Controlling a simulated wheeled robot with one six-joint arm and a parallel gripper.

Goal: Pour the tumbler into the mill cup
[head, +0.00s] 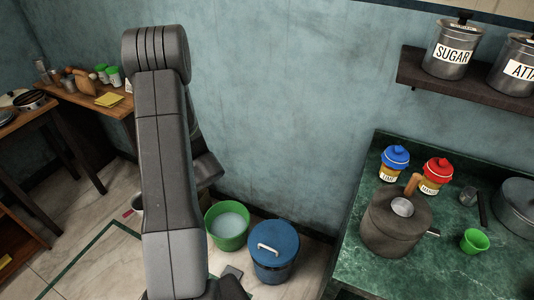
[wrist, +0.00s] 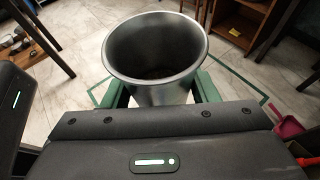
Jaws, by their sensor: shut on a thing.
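The steel tumbler (wrist: 158,95) stands between the green fingers of my gripper (wrist: 160,90) in the wrist view, with its wide mouth toward the camera. My gripper is shut on it. Its inside is dark, with something brownish at the bottom that I cannot make out. In the head view my arm hides the gripper and most or all of the tumbler. A small steel cup (head: 402,206), which looks like the mill cup, sits on top of the dark round mill (head: 395,228) beside an upright wooden handle (head: 412,184). The tumbler is well away from it.
The mill stands on a green counter (head: 445,270) at the right, with blue-lidded (head: 394,160) and red-lidded (head: 436,175) jars behind it and a green cup (head: 474,241) beside it. A green bucket (head: 227,228) and blue bin (head: 274,252) stand on the floor. A shelf (head: 470,92) hangs above.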

